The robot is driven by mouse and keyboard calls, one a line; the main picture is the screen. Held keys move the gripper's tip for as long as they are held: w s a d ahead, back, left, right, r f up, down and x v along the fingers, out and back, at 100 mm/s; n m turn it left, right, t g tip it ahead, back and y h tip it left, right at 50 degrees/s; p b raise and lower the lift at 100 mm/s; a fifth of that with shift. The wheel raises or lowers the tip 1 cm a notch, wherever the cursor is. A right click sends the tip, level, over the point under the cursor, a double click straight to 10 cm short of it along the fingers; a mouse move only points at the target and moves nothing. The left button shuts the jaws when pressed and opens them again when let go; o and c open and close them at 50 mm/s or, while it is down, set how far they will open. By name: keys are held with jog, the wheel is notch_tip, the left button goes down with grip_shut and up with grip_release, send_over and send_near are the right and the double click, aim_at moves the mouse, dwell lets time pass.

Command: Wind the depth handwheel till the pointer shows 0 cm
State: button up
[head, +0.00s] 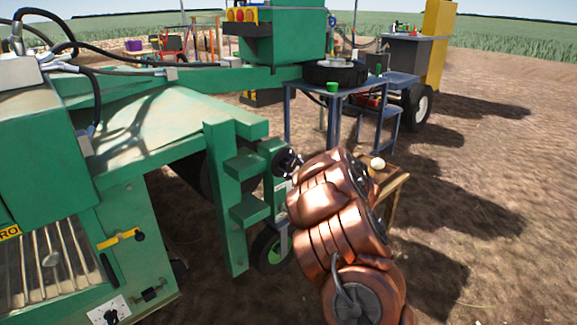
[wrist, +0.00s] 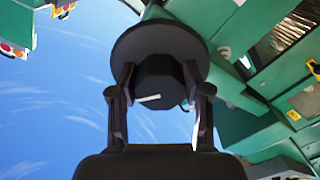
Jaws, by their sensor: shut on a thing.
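The depth handwheel (wrist: 160,42) is a dark round disc with a thick dark hub in the wrist view. My gripper (wrist: 158,78) has one finger on each side of the hub and is shut on it. A short white mark (wrist: 148,98) shows on the hub's face. In the head view my copper arm reaches the green post, and a dark round part (head: 287,162) shows at its end. A pale plate (head: 283,190) sits on the post below, partly hidden by my arm. I cannot read a pointer or scale in either view.
A small depth wheel (head: 271,250) with a green hub stands on the soil under the post. The green machine (head: 150,140) fills the left. A wooden stand (head: 396,188) is close right of my arm, and a blue table (head: 345,88) is behind. Open soil lies right.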

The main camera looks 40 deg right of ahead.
jog(key=n+b, duration=0.1)
jog(key=n, duration=0.3)
jog(key=shift+f, duration=0.1)
jog(key=shift+n+b, duration=0.85)
jog(key=shift+n, duration=0.95)
jog(key=shift+r, duration=0.2)
jog(key=o, duration=1.2)
jog(key=shift+c, duration=0.2)
jog(key=s, duration=1.2)
